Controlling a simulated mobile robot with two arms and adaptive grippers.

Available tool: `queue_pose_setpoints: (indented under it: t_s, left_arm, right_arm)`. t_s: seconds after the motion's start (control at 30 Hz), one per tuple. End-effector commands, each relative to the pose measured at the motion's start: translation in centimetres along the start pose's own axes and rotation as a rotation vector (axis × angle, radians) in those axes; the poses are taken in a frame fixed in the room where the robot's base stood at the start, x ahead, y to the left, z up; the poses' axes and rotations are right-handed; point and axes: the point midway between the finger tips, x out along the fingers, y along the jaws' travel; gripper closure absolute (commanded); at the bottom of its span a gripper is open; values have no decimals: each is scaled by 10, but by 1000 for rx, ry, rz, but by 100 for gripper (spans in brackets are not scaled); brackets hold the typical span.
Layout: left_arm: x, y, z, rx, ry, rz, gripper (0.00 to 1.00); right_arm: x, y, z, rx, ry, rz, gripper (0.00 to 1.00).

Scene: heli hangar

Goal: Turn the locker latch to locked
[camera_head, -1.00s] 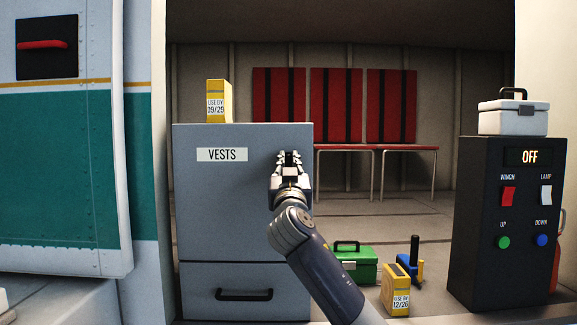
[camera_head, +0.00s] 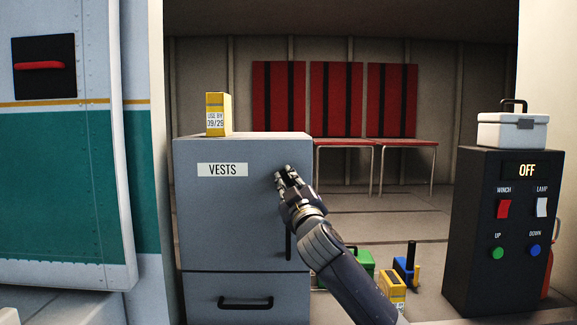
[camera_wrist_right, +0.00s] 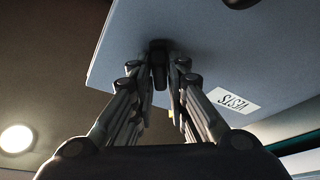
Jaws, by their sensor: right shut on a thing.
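The grey locker (camera_head: 225,225) with a VESTS label stands left of centre in the head view. My right gripper (camera_head: 286,176) is at the upper right of its door, tilted to the left. In the right wrist view, the gripper (camera_wrist_right: 160,75) is shut on a small dark latch (camera_wrist_right: 158,56) against the door face. In the head view the fingers hide the latch, so its angle is hard to tell. A dark vertical handle (camera_head: 288,247) shows on the door below the gripper. My left gripper is not in view.
A yellow box (camera_head: 218,115) stands on top of the locker. A lower drawer (camera_head: 230,312) has a black handle. A black control box (camera_head: 490,235) stands at right. A green case (camera_head: 366,262) and another yellow box (camera_head: 393,284) are on the floor behind my right arm.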

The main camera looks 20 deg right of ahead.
Motion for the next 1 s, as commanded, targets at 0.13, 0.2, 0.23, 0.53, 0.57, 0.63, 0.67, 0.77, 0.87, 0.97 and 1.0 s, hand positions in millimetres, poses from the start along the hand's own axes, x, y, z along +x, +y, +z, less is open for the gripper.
queue_pose_setpoints:
  t_s: [0.13, 0.2, 0.23, 0.53, 0.57, 0.63, 0.67, 0.77, 0.87, 0.97, 1.0]
  left_arm:
    - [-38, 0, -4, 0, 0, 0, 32]
    - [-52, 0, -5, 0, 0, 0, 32]
    - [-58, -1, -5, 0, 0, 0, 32]
    - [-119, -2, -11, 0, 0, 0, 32]
    - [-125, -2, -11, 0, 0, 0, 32]
    - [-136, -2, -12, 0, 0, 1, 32]
    - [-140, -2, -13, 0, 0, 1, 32]
    - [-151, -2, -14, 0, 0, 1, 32]
    - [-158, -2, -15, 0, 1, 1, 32]
    - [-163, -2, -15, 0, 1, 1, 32]
    - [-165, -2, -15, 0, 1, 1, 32]
  right_arm:
    - [3, 6, -6, -133, -4, -56, 100]
    - [3, 6, -6, -194, -4, -82, 100]
    - [3, 7, -6, -222, -3, -93, 100]
    - [3, 7, -6, -484, -4, -202, 100]
    - [3, 7, -6, -509, -4, -213, 100]
    - [3, 6, -6, -567, -4, -236, 100]
    - [3, 6, -6, -590, -4, -245, 100]
    - [2, 5, -4, -663, -3, -275, 100]
    - [2, 4, -3, -726, -2, -301, 100]
    - [1, 4, -3, -780, -1, -322, 100]
    - [1, 3, -2, -797, -1, -330, 100]
